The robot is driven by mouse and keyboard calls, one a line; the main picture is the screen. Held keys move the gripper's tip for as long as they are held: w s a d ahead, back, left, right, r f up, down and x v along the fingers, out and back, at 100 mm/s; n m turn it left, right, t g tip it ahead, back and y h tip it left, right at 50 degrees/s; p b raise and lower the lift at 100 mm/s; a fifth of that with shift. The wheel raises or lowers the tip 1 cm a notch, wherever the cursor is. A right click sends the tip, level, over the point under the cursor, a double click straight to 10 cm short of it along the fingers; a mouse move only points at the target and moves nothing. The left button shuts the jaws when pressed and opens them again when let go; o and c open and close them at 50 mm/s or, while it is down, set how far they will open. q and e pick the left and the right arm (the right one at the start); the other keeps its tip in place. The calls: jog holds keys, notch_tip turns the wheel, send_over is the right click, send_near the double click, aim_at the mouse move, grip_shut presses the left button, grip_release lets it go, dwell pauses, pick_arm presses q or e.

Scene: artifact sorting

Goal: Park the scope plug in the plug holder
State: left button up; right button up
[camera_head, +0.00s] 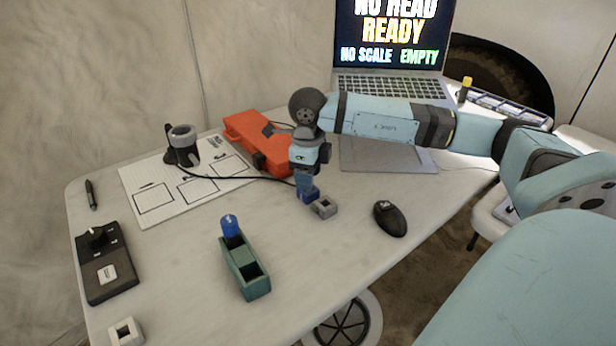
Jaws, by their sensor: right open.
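My right gripper (307,191) points down at the middle of the table, with its jaws open. A small dark blue piece, probably the scope plug (309,196), shows at its fingertips; the fingers partly cover it. A black cable runs from the dark scope (182,146) on the white sheet to this spot. A small grey block with a square opening, probably the plug holder (323,207), sits right beside the fingertips. I cannot tell whether the blue piece is in the block or beside it. My left gripper is out of view.
A laptop (385,155) and black mouse (390,218) are to the right. A green block (247,270) with a blue-topped piece, a black device (104,265) and a white block (126,332) stand in front.

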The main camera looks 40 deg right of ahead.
jog(key=shift+r, duration=0.1)
grip_shut()
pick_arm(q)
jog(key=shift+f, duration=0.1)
pick_arm(e)
jog(key=shift+r, duration=0.55)
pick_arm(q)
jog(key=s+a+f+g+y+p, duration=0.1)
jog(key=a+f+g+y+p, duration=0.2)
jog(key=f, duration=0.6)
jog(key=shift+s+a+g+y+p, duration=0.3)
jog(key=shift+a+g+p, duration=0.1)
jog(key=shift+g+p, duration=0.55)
pick_arm(e)
notch_tip(320, 180, up, 19)
